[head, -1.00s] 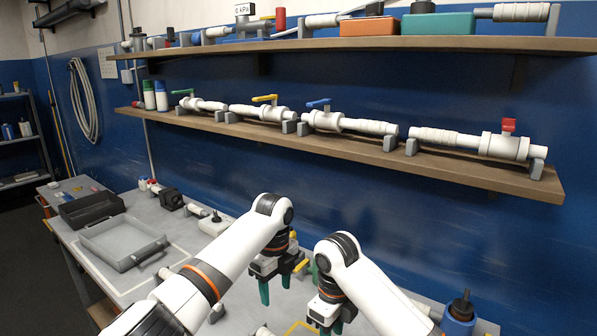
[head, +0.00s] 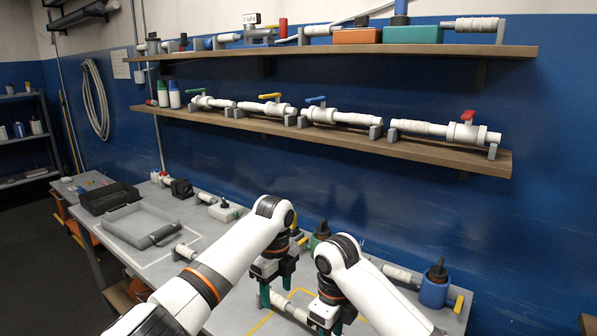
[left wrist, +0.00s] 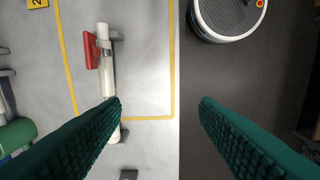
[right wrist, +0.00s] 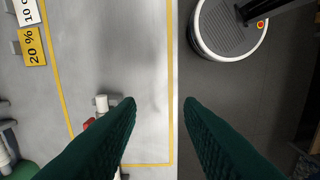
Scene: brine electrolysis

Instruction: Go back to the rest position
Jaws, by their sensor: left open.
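My left gripper (head: 278,292) hangs fingers-down over the front of the grey workbench (head: 218,236), and my right gripper (head: 331,325) hangs beside it. In the left wrist view its green fingers (left wrist: 160,115) are wide apart with nothing between them. In the right wrist view the fingers of the right gripper (right wrist: 160,110) are also apart and empty. A white pipe piece with a red handle (left wrist: 91,50) lies below on the bench, inside a yellow tape outline (left wrist: 172,60). In the head view my arms hide part of the bench.
A grey tray (head: 122,234) and a black bin (head: 108,197) stand at the bench's left. White valve pipes rest on the lower shelf (head: 400,155). Dark floor (right wrist: 240,120) lies open beyond the bench edge.

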